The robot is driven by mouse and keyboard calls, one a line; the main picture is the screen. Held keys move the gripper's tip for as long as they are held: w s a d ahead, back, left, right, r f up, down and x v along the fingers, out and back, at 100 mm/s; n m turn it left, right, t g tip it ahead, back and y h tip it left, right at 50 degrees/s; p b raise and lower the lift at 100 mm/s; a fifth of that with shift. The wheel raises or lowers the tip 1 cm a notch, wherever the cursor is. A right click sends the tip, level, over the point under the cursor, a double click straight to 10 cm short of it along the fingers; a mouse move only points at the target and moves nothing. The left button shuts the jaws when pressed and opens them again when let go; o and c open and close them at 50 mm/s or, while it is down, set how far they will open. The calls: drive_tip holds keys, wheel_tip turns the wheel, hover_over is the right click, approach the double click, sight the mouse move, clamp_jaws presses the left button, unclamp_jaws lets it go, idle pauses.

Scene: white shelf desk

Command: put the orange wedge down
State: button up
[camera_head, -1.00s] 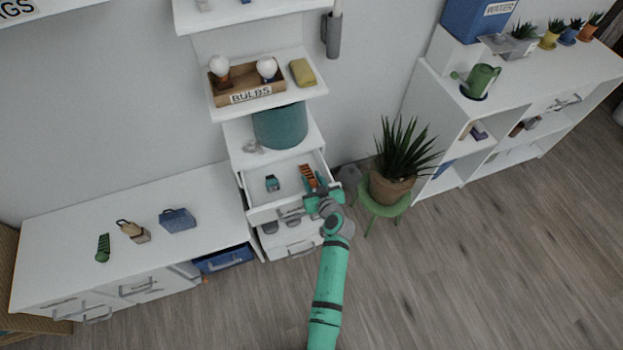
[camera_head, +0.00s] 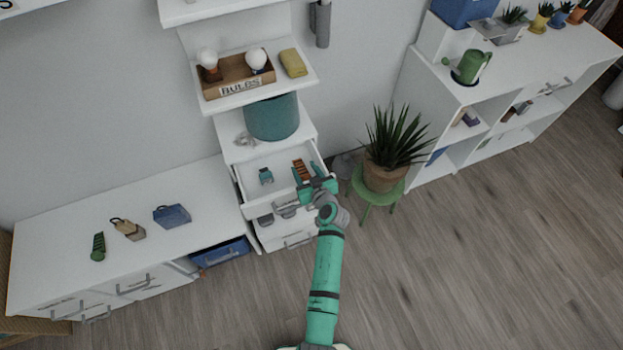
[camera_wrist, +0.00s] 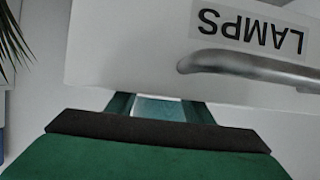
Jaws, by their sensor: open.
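The orange wedge (camera_head: 302,169) shows as a small orange-brown striped piece in the right part of the pulled-out upper drawer (camera_head: 284,186). My gripper (camera_head: 309,176) is open at the drawer's front right, right beside the wedge in the picture. From the head view I cannot tell whether the fingers touch it. In the wrist view, my two green fingers (camera_wrist: 158,106) stand apart. A pale bluish patch shows between them, and the wedge cannot be made out there.
A small teal item (camera_head: 266,176) lies in the drawer's left part. A drawer front labelled LAMPS (camera_wrist: 250,35), with a metal handle, is close to my fingers in the wrist view. A potted plant (camera_head: 385,172) on a green stool (camera_head: 376,197) stands just right.

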drive_tip(key=v, duration=1.2)
drive_tip(key=s+a+r+t+y, duration=0.1)
drive_tip(key=s+a+r, duration=0.2)
drive_tip(key=s, duration=0.3)
drive_tip(key=s+a+r+n+t, duration=0.1)
drive_tip(key=s+a+r+t, duration=0.15)
drive_tip(key=s+r, duration=0.2)
drive_tip(key=s+a+r+t+y, duration=0.1)
drive_tip(key=s+a+r, duration=0.15)
drive_tip(key=s, duration=0.35)
drive_tip(key=s+d+r+m+g+h, duration=0.1)
drive_tip(key=s+r+m+h, duration=0.1)
drive_tip(key=s, duration=0.7)
drive_tip(key=s+d+r+m+g+h, duration=0.1)
drive_tip(key=s+r+m+h, duration=0.1)
drive_tip(key=s, duration=0.8)
drive_tip(key=shift+s+d+r+m+h, duration=0.35)
drive_tip(key=shift+r+h, duration=0.45)
drive_tip(key=shift+h, duration=0.3)
drive_tip(key=shift+w, duration=0.1)
drive_tip(key=shift+d, duration=0.1)
drive_tip(key=shift+c, duration=0.6)
